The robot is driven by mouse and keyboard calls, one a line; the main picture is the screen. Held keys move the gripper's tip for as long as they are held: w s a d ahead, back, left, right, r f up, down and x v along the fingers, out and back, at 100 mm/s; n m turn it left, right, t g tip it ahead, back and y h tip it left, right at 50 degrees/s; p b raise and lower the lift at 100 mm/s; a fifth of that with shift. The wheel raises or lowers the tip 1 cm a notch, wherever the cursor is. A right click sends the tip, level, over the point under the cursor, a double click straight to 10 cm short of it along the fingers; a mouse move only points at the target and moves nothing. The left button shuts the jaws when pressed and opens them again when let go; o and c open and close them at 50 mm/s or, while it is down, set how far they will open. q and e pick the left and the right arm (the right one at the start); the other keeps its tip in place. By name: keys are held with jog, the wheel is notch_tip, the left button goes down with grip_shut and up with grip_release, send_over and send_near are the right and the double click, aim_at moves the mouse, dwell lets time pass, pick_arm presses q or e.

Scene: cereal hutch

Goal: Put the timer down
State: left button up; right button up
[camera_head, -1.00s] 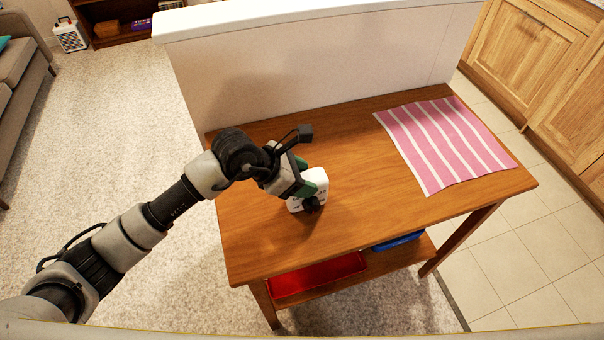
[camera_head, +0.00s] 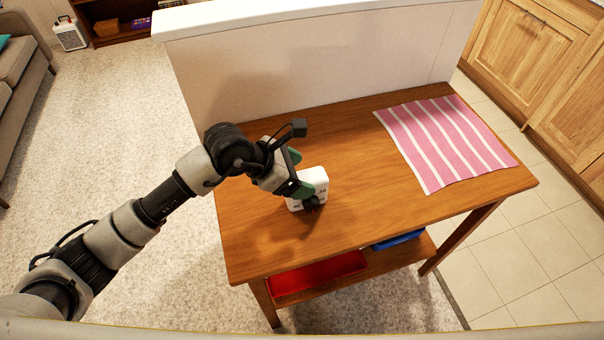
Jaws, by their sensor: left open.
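The timer (camera_head: 319,179) is a small white box with a dark knob low on its front. It stands on the wooden table (camera_head: 350,235), left of the table's middle. My left gripper (camera_head: 303,170) is open at the timer's left side, with its green-padded fingers spread. One finger overlaps the timer in the picture and partly hides it; I cannot tell whether it touches. My right gripper is not in view.
A pink and white striped cloth (camera_head: 447,143) lies on the table's right part. A low white wall (camera_head: 320,65) stands behind the table. A red tray (camera_head: 318,277) and a blue tray (camera_head: 398,240) sit on the lower shelf. The table's middle is clear.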

pick_arm(q)
jog(key=b+v, duration=0.1)
jog(key=v, duration=0.9)
jog(key=shift+a+r, duration=0.25)
jog(key=shift+s+d, duration=0.1)
jog(key=shift+s, duration=0.05)
